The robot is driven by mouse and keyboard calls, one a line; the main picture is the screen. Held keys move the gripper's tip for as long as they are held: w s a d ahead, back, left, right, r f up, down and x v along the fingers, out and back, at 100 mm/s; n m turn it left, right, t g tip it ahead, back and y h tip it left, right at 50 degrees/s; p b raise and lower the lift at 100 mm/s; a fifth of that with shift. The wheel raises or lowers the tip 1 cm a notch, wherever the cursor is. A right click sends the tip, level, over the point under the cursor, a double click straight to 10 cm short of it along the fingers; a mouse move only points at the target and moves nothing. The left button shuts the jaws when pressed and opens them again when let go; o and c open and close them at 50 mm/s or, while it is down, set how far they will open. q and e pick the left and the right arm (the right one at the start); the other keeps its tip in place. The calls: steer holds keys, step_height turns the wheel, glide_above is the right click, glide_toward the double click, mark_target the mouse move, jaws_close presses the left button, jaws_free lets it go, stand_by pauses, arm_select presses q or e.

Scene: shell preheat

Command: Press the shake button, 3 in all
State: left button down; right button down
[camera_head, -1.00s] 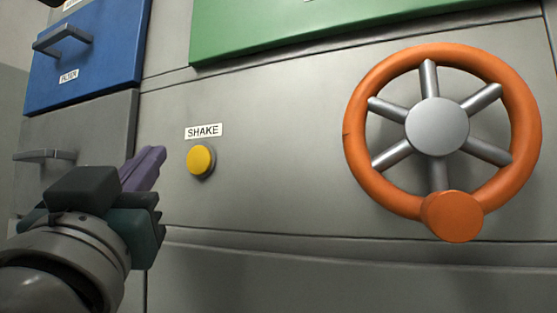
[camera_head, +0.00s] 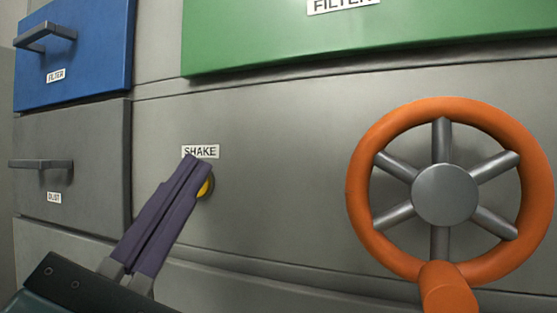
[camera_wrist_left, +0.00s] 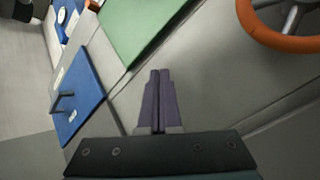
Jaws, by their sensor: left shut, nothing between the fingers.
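The yellow round shake button (camera_head: 206,187) sits on the grey panel just below the white SHAKE label (camera_head: 200,152). My left gripper (camera_head: 198,163) is shut and empty, its purple fingers side by side. In the head view its tips overlap the button and hide its left part. I cannot tell whether they touch it. In the left wrist view the shut fingers (camera_wrist_left: 158,72) point at the grey panel, and the button is not visible there. My right gripper is not in view.
An orange handwheel (camera_head: 370,190) with a knob stands out from the panel on the right. A blue FILTER drawer (camera_head: 95,60) and a grey DUST drawer (camera_head: 90,140) with protruding handles are on the left. A green FILTER panel (camera_head: 260,40) is above. The panel between button and wheel is clear.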

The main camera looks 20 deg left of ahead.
arm_select(q)
steer(key=s+a+f+n+g+y+p, duration=0.1)
steer(key=a+n+g+y, duration=0.3)
steer(key=a+n+y, duration=0.4)
steer(key=f+n+y, duration=0.1)
steer(key=n+y, duration=0.2)
steer(key=n, duration=0.2)
steer(key=shift+n+y, duration=0.4)
steer(key=w+b, duration=0.2)
steer(key=w, duration=0.6)
steer(key=shift+w+d, duration=0.3)
stand_by(0.9)
